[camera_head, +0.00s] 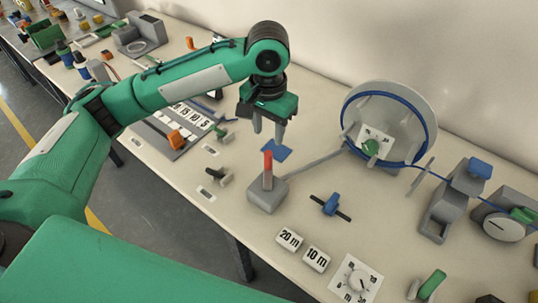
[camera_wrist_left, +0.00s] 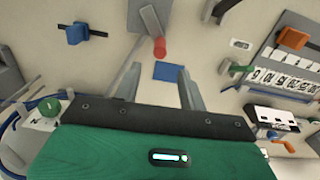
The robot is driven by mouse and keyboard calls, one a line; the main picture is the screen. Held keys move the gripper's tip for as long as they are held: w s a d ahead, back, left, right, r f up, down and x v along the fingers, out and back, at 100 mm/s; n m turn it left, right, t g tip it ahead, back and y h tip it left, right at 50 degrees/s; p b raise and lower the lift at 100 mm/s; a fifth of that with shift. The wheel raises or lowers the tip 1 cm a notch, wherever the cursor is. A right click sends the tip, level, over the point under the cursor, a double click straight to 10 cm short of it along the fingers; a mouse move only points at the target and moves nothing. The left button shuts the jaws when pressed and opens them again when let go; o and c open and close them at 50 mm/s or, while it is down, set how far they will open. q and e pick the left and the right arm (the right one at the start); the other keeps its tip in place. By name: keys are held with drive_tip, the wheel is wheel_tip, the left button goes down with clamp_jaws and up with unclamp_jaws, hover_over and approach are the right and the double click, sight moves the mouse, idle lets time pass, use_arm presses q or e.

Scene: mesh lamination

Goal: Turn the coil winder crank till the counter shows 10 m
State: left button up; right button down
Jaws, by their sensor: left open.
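The coil winder is a pale disc reel (camera_head: 423,101) with a blue hose around it and a small dial plate with a green knob (camera_head: 370,147) at its front. A grey box (camera_head: 267,194) with an upright red-topped handle (camera_head: 267,163) stands left of it; a grey bar runs from near the box toward the reel. The red handle also shows in the left wrist view (camera_wrist_left: 159,47). My left gripper (camera_head: 269,136) is open and empty, just above and behind the handle, apart from it. A white dial with an "m" mark (camera_head: 358,278) lies in front; its reading is unclear. My right gripper is out of view.
Number blocks "20 m" (camera_head: 289,239) and "10 m" (camera_head: 316,258) lie at the front edge. A blue clamp-like piece (camera_head: 331,204) lies right of the box. A blue square (camera_head: 277,150) is under the gripper. Grey fixtures (camera_head: 455,200) stand at right.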

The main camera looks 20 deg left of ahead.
sight(269, 150)
use_arm(q)
wheel_tip(269, 150, down, 10)
drive_tip(key=shift+f, duration=0.1)
idle(0.4)
clamp_jaws()
